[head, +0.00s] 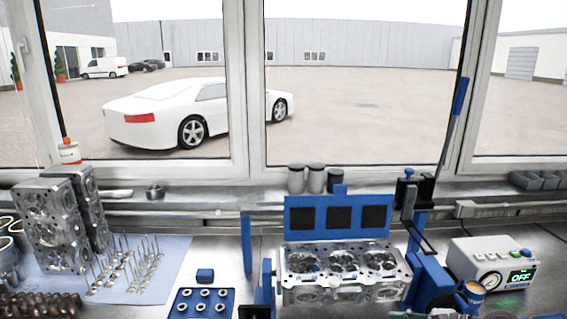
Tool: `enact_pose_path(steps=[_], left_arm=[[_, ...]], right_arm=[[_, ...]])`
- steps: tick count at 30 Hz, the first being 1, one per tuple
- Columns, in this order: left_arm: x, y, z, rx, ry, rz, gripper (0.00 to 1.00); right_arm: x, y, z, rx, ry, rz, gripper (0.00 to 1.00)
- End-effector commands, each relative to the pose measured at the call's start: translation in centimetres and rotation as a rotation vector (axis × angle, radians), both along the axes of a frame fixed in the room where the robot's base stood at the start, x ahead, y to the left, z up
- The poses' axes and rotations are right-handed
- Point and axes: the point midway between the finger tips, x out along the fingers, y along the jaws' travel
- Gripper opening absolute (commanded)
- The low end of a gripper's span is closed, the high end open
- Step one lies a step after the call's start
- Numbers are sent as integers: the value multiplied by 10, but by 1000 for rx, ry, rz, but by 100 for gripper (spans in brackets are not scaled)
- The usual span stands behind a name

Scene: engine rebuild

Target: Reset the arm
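A blue test fixture (296,215) holds a metal cylinder head (345,290) at the centre of the bench. Three dark pads sit in its blue back plate. On its right stands a blue post (428,275) with a black and blue mechanism (408,190) near its top. A thin dark lever arm with a blue grip (460,96) rises steeply from there, leaning right, in front of the window. Neither of my grippers shows in the head view.
A grey control box (495,262) with a gauge and a display reading OFF stands right of the fixture. Cylinder heads (48,228), valves (125,265) on a light-blue mat, and a blue tray of rings (203,303) are left.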

Motion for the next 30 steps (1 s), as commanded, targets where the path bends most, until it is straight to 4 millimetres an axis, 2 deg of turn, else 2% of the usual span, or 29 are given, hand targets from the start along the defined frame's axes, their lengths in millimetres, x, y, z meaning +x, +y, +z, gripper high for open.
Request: enact_pose_path(steps=[5, 8, 11, 12, 14, 18, 21, 30], left_arm=[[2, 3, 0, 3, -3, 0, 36], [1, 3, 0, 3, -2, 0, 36], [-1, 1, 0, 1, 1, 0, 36], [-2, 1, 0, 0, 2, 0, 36], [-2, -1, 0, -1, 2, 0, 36], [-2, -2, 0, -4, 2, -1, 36], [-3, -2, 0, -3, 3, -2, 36], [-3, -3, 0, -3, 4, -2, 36]], right_arm=[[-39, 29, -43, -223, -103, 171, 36], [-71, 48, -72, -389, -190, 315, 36], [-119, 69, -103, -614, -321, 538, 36], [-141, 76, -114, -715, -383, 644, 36], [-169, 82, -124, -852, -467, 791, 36], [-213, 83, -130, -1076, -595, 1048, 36], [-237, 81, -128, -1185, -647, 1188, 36], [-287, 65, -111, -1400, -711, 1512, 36]])
